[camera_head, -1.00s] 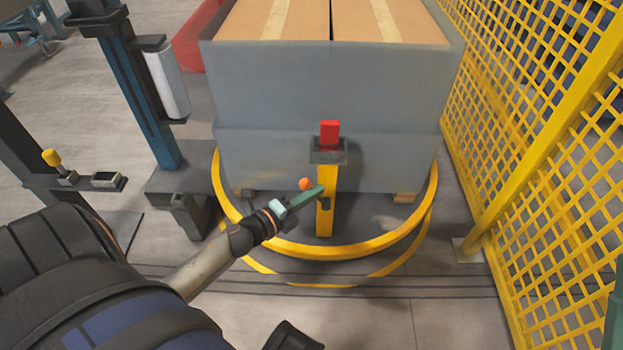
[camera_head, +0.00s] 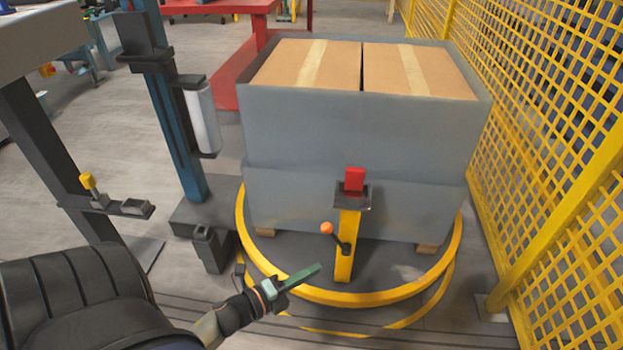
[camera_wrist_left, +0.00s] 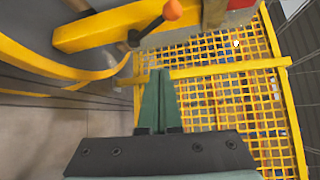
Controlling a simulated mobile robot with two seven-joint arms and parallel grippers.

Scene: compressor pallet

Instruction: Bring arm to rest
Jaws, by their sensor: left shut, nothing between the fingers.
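My left gripper (camera_head: 306,274) reaches in from the lower left in the head view. Its green fingers are shut and hold nothing. They are apart from the yellow post (camera_head: 344,262), to the left of it and lower in the picture. The post carries a lever with an orange knob (camera_head: 327,228) and a red block (camera_head: 354,179) on top. In the left wrist view the shut fingers (camera_wrist_left: 160,75) point up the picture, with the orange knob (camera_wrist_left: 172,10) beyond them at the top. My right gripper is not in view.
A grey pallet box (camera_head: 350,135) with cardboard boxes (camera_head: 420,72) stands inside a yellow ring (camera_head: 375,298). A yellow mesh fence (camera_head: 540,150) bounds the right. A blue column (camera_head: 180,130) and a yellow knob (camera_head: 87,180) stand left. Floor shows at front.

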